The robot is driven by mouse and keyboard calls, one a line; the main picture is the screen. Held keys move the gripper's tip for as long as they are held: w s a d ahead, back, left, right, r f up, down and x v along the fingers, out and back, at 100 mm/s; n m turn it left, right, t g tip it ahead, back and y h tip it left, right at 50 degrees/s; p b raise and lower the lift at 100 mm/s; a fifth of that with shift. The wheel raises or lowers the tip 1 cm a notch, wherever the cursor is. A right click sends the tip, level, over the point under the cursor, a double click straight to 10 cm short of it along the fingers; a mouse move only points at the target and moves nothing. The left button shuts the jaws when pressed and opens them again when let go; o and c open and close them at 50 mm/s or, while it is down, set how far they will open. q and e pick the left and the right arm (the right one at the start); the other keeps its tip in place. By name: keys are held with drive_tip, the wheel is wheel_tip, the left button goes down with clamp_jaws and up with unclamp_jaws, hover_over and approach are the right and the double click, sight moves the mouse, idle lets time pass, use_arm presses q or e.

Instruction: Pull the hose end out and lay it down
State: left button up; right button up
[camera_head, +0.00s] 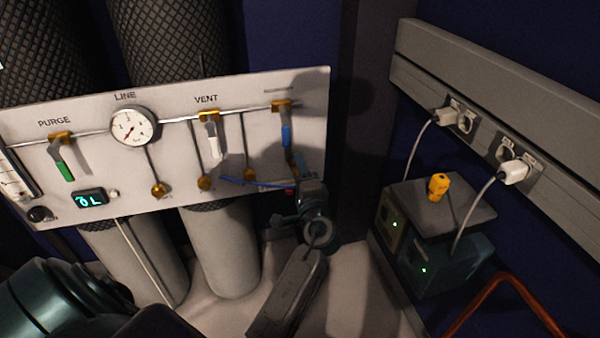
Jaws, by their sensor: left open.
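A thin blue hose (258,183) runs nearly level across the lower right of the pale valve panel (100,207), just under the brass fittings. Its right part passes by my left gripper (305,188), where dark parts overlap it. My left gripper is open at the panel's lower right corner, close to the hose. I cannot tell whether the hose lies between its fingers. Which port the hose end sits in is not clear. My right gripper is not in view.
Above the gripper is a blue valve handle (286,136). The panel also bears a green handle (66,171), a white handle (213,143) and a gauge (134,126). At right are a box (450,262) with a yellow object (438,186) on top, and plugged cables.

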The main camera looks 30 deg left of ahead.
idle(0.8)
use_arm(q)
drive_tip(key=c, duration=0.9)
drive_tip(key=o, duration=1.4)
